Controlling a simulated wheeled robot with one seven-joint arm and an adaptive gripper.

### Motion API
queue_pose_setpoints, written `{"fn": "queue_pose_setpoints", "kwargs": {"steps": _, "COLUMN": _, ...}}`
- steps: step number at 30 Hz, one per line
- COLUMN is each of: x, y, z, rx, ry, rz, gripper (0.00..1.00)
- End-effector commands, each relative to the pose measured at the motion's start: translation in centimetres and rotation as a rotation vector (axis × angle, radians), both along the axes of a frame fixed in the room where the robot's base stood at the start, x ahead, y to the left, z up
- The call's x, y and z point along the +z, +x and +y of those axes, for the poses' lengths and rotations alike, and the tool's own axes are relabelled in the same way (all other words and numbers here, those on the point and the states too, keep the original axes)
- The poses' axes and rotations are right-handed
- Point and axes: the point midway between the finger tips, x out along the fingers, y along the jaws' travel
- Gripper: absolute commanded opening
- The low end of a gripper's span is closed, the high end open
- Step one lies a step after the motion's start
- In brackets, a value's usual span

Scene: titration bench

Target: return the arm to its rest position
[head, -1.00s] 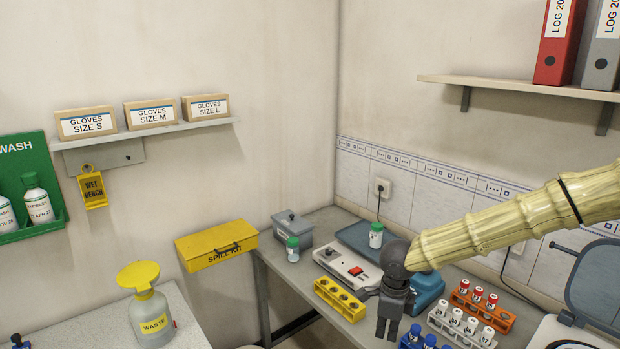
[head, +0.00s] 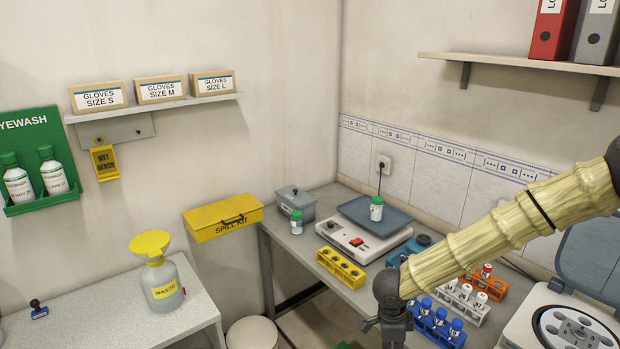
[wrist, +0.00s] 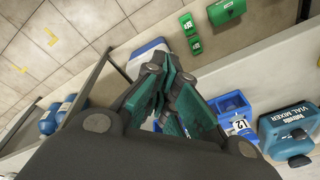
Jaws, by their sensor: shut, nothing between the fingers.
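My gripper (wrist: 167,66) is shut and empty; in the wrist view its fingers meet above the bench edge. In the head view my gripper (head: 393,326) hangs from the pale, bamboo-like arm at the bottom edge, and its fingertips are cut off by the frame. It appears in front of the bench, just left of the blue-capped vials (head: 440,318). The arm reaches in from the right and hides part of the bench behind it.
The bench holds a yellow rack (head: 340,268), a balance (head: 362,242), an orange rack (head: 520,285), a white rack (head: 466,302) and a centrifuge (head: 575,328). A waste bottle (head: 163,285) stands on the left counter. A vial mixer (wrist: 290,130) shows in the wrist view.

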Motion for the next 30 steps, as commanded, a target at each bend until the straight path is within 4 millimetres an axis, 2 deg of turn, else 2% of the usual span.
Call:
{"fn": "queue_pose_setpoints", "kwargs": {"steps": 1, "x": -1.8, "y": -0.5, "z": -0.2, "rx": 0.041, "ry": -0.022, "rz": 0.003, "gripper": 0.0}}
{"fn": "queue_pose_setpoints", "kwargs": {"steps": 5, "x": -5.4, "y": -2.4, "z": -0.8, "rx": 0.174, "ry": -0.082, "rz": -0.005, "gripper": 0.0}}
{"fn": "queue_pose_setpoints", "kwargs": {"steps": 12, "x": -12.8, "y": -8.2, "z": -1.5, "rx": 0.536, "ry": -0.177, "rz": -0.011, "gripper": 0.0}}
{"fn": "queue_pose_setpoints", "kwargs": {"steps": 18, "x": -18.4, "y": -13.2, "z": -1.4, "rx": 0.858, "ry": -0.191, "rz": 0.016, "gripper": 0.0}}
{"fn": "queue_pose_setpoints", "kwargs": {"steps": 24, "x": -22.5, "y": -19.8, "z": -1.4, "rx": 1.172, "ry": -0.147, "rz": 0.06, "gripper": 0.0}}
{"fn": "queue_pose_setpoints", "kwargs": {"steps": 30, "x": -25.0, "y": -26.9, "z": -1.3, "rx": 1.46, "ry": -0.054, "rz": 0.114, "gripper": 0.0}}
